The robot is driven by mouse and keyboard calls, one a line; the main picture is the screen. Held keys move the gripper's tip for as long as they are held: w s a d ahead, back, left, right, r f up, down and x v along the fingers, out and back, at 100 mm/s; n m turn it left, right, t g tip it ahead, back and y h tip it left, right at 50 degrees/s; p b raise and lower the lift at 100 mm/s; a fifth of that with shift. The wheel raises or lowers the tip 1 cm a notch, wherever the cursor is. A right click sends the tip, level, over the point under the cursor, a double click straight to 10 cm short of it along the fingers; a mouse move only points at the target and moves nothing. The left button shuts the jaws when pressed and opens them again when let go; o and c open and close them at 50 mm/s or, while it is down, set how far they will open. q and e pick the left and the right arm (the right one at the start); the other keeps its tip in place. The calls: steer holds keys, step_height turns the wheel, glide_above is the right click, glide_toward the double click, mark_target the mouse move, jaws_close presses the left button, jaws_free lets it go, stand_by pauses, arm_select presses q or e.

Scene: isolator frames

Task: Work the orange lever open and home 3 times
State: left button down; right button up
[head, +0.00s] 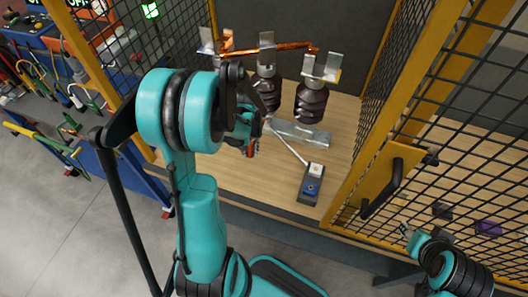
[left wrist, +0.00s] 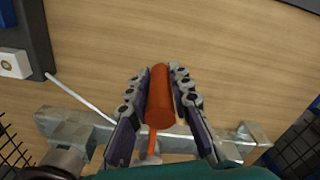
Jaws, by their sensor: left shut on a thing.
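The orange lever's handle (left wrist: 160,96) stands between the two fingers of my left gripper (left wrist: 160,88) in the left wrist view. The gripper is shut on it, and the thin orange shaft runs down from the handle toward the metal base. In the head view my left gripper (head: 252,147) is in front of the isolator frame, and my arm hides most of the lever. Brown ribbed insulators (head: 311,103) stand on the metal base (head: 300,134), with a copper bar (head: 270,49) across their tops. My right gripper (head: 408,233) is at the lower right, away from the frame, its fingers unclear.
Yellow-framed mesh panels (head: 390,180) stand left and right. A blue tool bench (head: 140,187) is at left. Wooden floor near the box is clear.

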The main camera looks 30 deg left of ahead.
arm_select(q)
steer(key=a+m, duration=0.5)
steer(key=a, duration=0.8)
steer(key=c, duration=1.4)
jaws_free()
steer(key=shift+a, duration=0.1)
steer(key=shift+o, duration=0.2)
steer(key=shift+r, duration=0.1)
step_height(320, 180, up, 12)
steer(key=shift+s+f, duration=0.1)
steer(key=shift+f, duration=0.1)
